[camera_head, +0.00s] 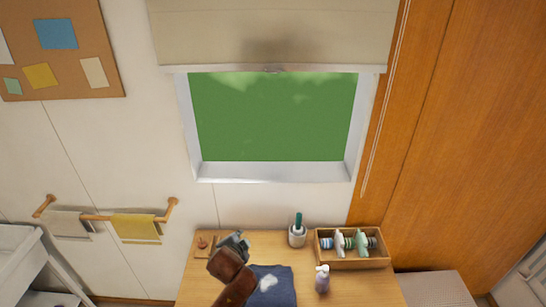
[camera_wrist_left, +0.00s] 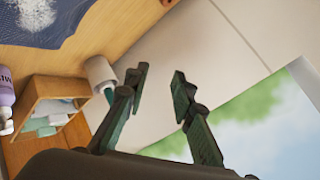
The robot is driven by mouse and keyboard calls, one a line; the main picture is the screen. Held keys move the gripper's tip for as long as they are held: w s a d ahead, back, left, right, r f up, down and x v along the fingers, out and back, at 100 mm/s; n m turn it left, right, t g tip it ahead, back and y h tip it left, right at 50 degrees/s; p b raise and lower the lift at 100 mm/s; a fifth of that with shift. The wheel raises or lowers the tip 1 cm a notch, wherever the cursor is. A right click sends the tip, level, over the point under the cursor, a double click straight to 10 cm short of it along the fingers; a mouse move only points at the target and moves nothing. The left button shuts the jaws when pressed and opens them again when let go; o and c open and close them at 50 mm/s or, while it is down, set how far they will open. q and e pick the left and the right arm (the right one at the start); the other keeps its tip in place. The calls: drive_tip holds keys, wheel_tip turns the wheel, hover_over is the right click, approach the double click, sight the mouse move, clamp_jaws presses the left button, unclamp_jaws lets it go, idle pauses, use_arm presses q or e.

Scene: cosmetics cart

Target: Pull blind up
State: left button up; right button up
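The beige blind (camera_head: 275,30) hangs over the top of the window (camera_head: 275,120), its white bottom bar (camera_head: 230,69) level just above the visible pane. A small tab shows at the bar's middle. A thin white cord (camera_head: 384,100) hangs to the right of the window against the wood panel. My left gripper (camera_head: 240,238) is low over the table, below the window and apart from blind and cord. In the left wrist view its two fingers (camera_wrist_left: 160,77) are spread with nothing between them. My right gripper is not in view.
The wooden table (camera_head: 345,290) holds a dark blue cloth (camera_head: 284,283), a pump bottle (camera_head: 322,280), a white cup with a green item (camera_head: 297,235) and a wooden box (camera_head: 352,262). A towel rail (camera_head: 100,217) is on the left wall. Space before the window is clear.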

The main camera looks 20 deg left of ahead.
use_arm(q)
drive_tip(key=w+d+r+m+t, duration=0.25)
drive_tip(key=w+r, duration=0.55)
drive_tip(key=r, duration=0.5)
drive_tip(key=m+t+y, duration=0.3)
drive_tip(key=m+t, duration=0.1)
drive_tip(key=t, duration=0.2)
approach(273, 72)
drive_tip(key=p+x, duration=0.2)
drive_tip(key=x, duration=0.6)
drive_tip(key=shift+f, duration=0.1)
drive_tip(key=shift+c, duration=0.7)
clamp_jaws()
